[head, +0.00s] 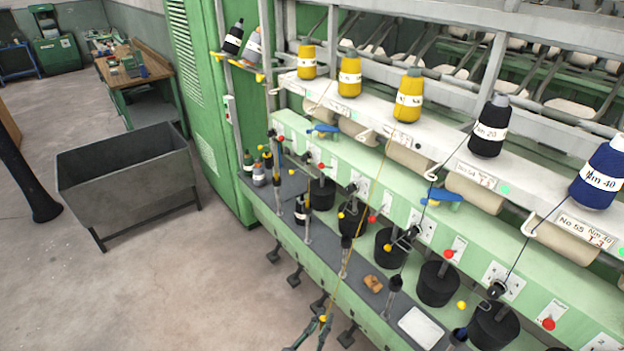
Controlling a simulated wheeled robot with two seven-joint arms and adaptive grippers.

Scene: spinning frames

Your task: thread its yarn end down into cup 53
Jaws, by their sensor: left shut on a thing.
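My left gripper (322,319) is at the bottom middle, shut on the end of a yellow yarn (386,150). The yarn runs down from a yellow cone (408,97) on the upper rail, across the machine front, to my fingertips. My gripper is in front of the machine, low and left of the nearer dark pots. Several round black pots stand in a row along the machine, one of them here (390,248). No number 53 is readable, so I cannot tell which cup it is. My right gripper is not in view.
A black cone (488,127) and a blue cone (603,172) have yarns running down to the machine front. An orange-brown object (373,284) and a white card (418,327) lie on the grey ledge. A grey bin (125,172) stands left on open floor.

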